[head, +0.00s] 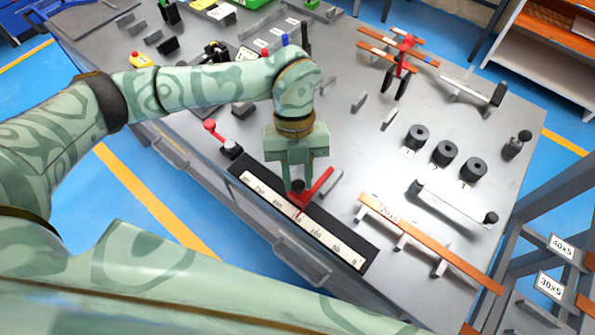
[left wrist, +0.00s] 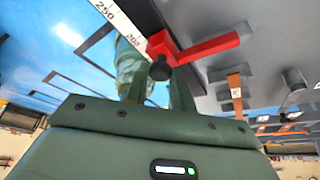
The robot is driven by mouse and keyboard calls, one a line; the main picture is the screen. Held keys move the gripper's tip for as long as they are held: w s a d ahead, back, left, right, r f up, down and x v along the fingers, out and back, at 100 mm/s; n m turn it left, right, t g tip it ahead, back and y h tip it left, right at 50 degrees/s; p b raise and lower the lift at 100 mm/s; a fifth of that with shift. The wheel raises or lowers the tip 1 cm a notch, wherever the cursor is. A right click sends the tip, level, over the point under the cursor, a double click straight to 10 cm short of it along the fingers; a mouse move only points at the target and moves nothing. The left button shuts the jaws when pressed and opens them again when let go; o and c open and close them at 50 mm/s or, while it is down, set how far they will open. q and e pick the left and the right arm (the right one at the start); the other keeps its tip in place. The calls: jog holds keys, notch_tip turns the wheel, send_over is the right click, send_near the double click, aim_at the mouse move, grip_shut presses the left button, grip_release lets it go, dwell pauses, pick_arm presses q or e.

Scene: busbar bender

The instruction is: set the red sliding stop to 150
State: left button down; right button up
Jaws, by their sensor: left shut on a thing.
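The red sliding stop (head: 318,188) sits on the white scale strip (head: 332,243) at the bench's front edge, its red arm pointing back and right. My left gripper (head: 297,183) reaches down onto it and is shut on its black knob (left wrist: 160,70). The red stop also shows in the left wrist view (left wrist: 208,48), just beyond the fingers. The strip's figures 250 and 200 show beside it there. The stop and gripper cover the scale where they sit, between the 200 figure and the lower figures, so the exact reading is hidden. My right gripper is out of view.
A red-knobbed lever (head: 211,127) stands left of the strip. A copper bar (head: 430,242) lies on supports to the right. Black cylinders (head: 445,153) and a red stand (head: 403,60) with copper bars are farther back. The bench between has free room.

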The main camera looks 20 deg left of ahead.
pick_arm(q)
jog(key=c, duration=1.2)
grip_release()
jog(key=shift+a, duration=0.1)
jog(key=shift+o, duration=0.2)
jog(key=p+v, duration=0.1)
jog(key=v, duration=1.5)
jog(key=shift+r, duration=0.2)
